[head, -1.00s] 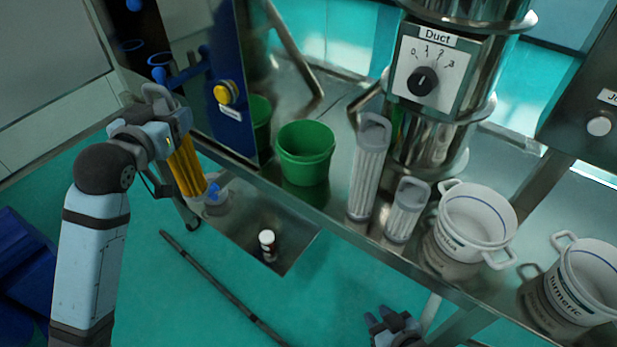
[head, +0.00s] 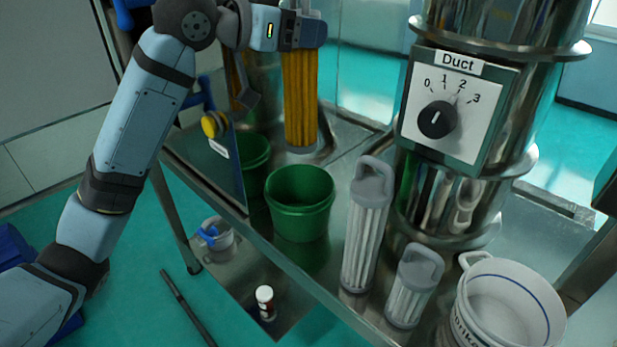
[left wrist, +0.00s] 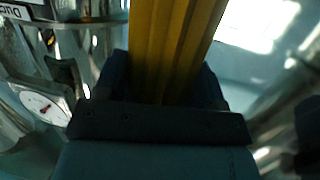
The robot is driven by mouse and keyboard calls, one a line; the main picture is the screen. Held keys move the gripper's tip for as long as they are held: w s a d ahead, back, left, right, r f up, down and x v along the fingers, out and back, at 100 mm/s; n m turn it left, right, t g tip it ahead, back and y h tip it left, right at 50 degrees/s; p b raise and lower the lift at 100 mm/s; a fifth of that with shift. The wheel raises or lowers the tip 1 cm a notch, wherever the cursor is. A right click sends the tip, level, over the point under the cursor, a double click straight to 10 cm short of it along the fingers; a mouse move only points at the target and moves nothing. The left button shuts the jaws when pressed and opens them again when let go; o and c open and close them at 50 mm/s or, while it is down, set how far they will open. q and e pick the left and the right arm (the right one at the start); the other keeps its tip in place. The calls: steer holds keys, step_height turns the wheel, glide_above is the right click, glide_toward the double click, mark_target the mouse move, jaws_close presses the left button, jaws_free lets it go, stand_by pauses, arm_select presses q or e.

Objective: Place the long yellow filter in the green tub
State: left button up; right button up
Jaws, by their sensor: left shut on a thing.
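My left gripper (head: 303,30) is shut on the long yellow filter (head: 300,98). The filter hangs upright, its grey lower end above and behind the green tub as seen in the head view. In the left wrist view the yellow filter (left wrist: 172,45) rises from between the fingers. The green tub (head: 299,207) stands on the metal table near its front edge, and its visible inside looks empty. A green reflection of it shows in the panel on its left. My right gripper is not in view.
A tall grey-white filter (head: 366,230) and a short one (head: 413,287) stand right of the tub. A white labelled pot (head: 507,310) is at the lower right. The steel sieve column with the Duct dial (head: 437,119) rises behind them. A blue panel with a yellow knob (head: 213,124) is left of the tub.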

mark_target(287, 143)
arm_select(q)
steer(key=f, duration=1.4)
steer(key=shift+s+a, duration=0.1)
steer(key=shift+a, duration=0.1)
step_height(287, 143, down, 2)
steer(key=shift+f, duration=1.65)
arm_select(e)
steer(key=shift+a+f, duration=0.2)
arm_select(q)
steer(key=shift+f+b, duration=0.1)
steer(key=shift+b, duration=0.2)
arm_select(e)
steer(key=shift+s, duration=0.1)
arm_select(q)
steer(key=o, duration=1.2)
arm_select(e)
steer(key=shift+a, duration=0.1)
arm_select(q)
steer(key=shift+o, duration=0.2)
